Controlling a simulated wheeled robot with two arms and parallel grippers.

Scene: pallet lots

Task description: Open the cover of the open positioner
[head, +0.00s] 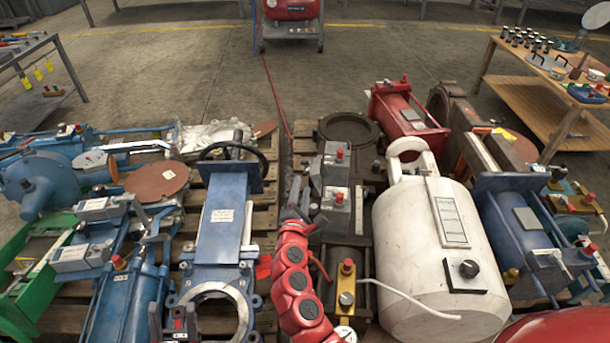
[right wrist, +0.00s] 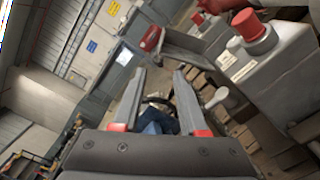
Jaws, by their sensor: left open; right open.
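Grey positioner boxes with red knobs stand on the dark valves in the middle of the head view, one nearer (head: 338,207) and one behind it (head: 336,165). In the right wrist view a grey box (right wrist: 282,75) with a red knob is close on the right. Past it a grey plate (right wrist: 185,47) sticks out with a red part at its end. I cannot tell which is the open positioner. My right gripper (head: 298,190), also in the right wrist view (right wrist: 161,80), is open and empty, left of these boxes. My left gripper (head: 176,318) is open, low by the blue gate valve.
The blue gate valve (head: 221,225) with a black handwheel stands left of the middle. A large white tank (head: 425,260) is to the right. More grey boxes (head: 84,257) sit on the left pallet. A wooden table (head: 525,75) stands far right. The floor behind is mostly clear.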

